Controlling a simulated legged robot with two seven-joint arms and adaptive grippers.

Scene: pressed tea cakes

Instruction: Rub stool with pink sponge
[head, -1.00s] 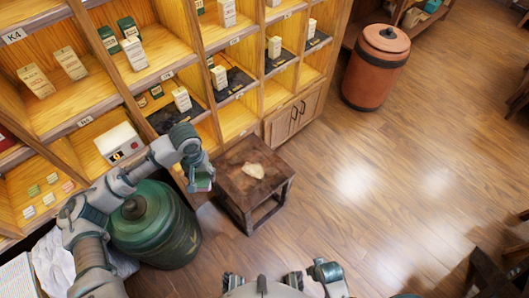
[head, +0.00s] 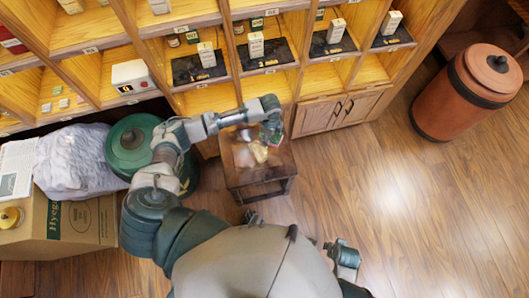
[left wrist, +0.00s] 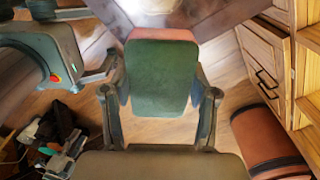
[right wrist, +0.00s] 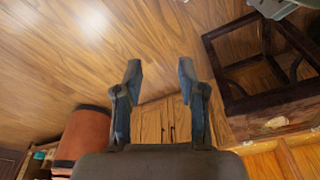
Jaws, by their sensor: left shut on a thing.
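The stool (head: 240,180) is dark wood, low and square-topped, in front of the shelves in the head view. A pale cream patch (head: 258,151) lies on its top. My left gripper (head: 272,132) is over the back right part of the stool top; contact is unclear. In the left wrist view it is shut on the sponge (left wrist: 162,75), a block with a green face and a pink far edge. My right gripper (right wrist: 160,78) is open and empty in the right wrist view, with the stool's dark frame (right wrist: 228,92) to its right.
Wooden shelves (head: 190,97) with tea boxes stand behind the stool. A green jar (head: 128,150) and a cardboard box (head: 85,222) are left of it. A terracotta bin (head: 455,100) stands at the right. The floor (head: 400,200) right of the stool is clear.

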